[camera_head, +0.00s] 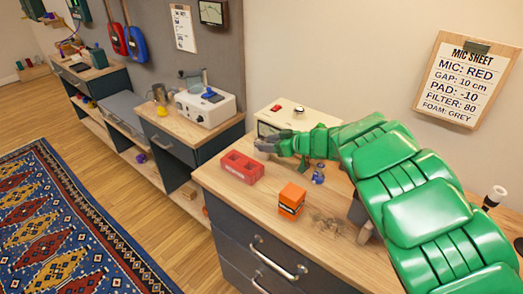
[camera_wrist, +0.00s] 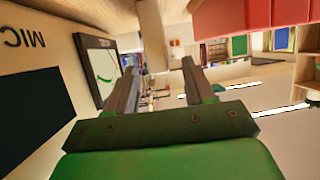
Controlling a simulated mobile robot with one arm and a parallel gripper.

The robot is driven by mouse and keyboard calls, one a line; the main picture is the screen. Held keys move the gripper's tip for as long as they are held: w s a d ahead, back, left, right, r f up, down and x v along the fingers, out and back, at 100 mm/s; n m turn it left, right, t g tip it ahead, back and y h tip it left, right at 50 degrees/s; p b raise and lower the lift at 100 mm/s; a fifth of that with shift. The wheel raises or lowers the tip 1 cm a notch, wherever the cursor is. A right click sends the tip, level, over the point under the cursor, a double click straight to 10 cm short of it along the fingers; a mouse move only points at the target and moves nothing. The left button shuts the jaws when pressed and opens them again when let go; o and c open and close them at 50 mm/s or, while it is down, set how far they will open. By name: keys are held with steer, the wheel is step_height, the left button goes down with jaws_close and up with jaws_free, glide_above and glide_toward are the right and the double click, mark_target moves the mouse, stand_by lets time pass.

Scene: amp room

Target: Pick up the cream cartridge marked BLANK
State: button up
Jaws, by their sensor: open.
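In the wrist view a pale cream block (camera_wrist: 151,36) stands beyond and between my fingertips. No marking on it is readable, so I cannot tell whether it is the BLANK cartridge. No cream cartridge shows clearly in the head view; my gripper may hide it. My gripper (camera_head: 268,144) is over the back of the near counter, beside the red two-slot holder (camera_head: 241,167) and in front of the cream machine (camera_head: 297,111). In the wrist view my gripper (camera_wrist: 160,67) is open, with nothing between its fingers.
An orange block (camera_head: 291,200) with dark bands and a small blue item (camera_head: 318,176) stand on the wooden counter (camera_head: 262,208). The red holder (camera_wrist: 250,16) is close on the right in the wrist view; the cream machine's screen (camera_wrist: 101,68) is on the left.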

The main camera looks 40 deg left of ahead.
mark_target(259, 141)
steer(key=shift+x, duration=2.35)
jaws_close()
